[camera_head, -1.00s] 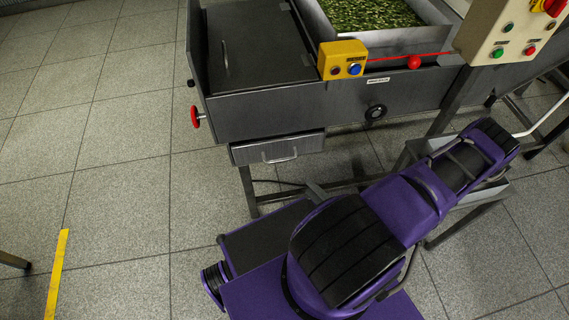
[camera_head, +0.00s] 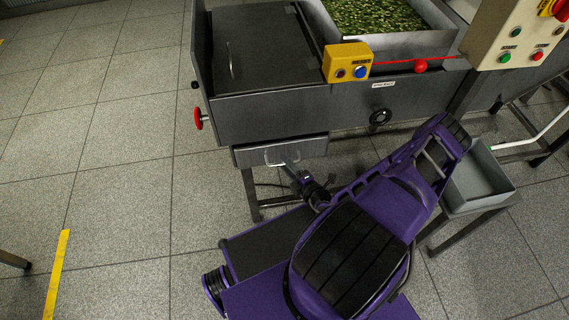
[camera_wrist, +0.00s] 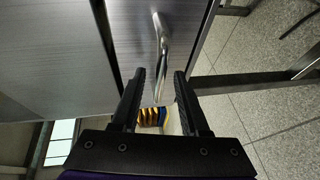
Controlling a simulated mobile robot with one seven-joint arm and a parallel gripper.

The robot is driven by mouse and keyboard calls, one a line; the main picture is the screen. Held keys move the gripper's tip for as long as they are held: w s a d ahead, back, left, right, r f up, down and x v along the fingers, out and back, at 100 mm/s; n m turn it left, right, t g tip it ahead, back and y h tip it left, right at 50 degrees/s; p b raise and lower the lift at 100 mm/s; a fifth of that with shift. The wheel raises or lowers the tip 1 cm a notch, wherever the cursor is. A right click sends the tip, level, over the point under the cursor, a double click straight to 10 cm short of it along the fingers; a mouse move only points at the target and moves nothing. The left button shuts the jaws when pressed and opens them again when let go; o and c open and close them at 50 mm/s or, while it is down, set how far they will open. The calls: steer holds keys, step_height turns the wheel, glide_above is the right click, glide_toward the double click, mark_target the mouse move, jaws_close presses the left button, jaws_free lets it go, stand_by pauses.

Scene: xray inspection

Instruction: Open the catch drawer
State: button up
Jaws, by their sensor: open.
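The catch drawer (camera_head: 258,154) is a grey metal drawer below the machine body, with a curved bar handle on its front. In the head view it looks shut, and my gripper (camera_head: 294,174) is at the right end of the handle. In the wrist view the drawer front (camera_wrist: 146,22) fills the upper middle, and the metal handle (camera_wrist: 162,50) runs down toward the space between my fingers. There my gripper (camera_wrist: 160,78) is open, with one finger on each side of the handle's lower end. I cannot tell whether the fingers touch it.
The grey machine (camera_head: 280,112) stands above the drawer, with a red knob (camera_head: 198,118) on its left and a yellow button box (camera_head: 347,62) on top. A grey tray (camera_head: 478,180) on a stand is to the right.

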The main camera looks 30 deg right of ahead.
steer(key=shift+w+f, duration=0.1)
steer(key=shift+w, duration=0.5)
jaws_close()
stand_by(1.1)
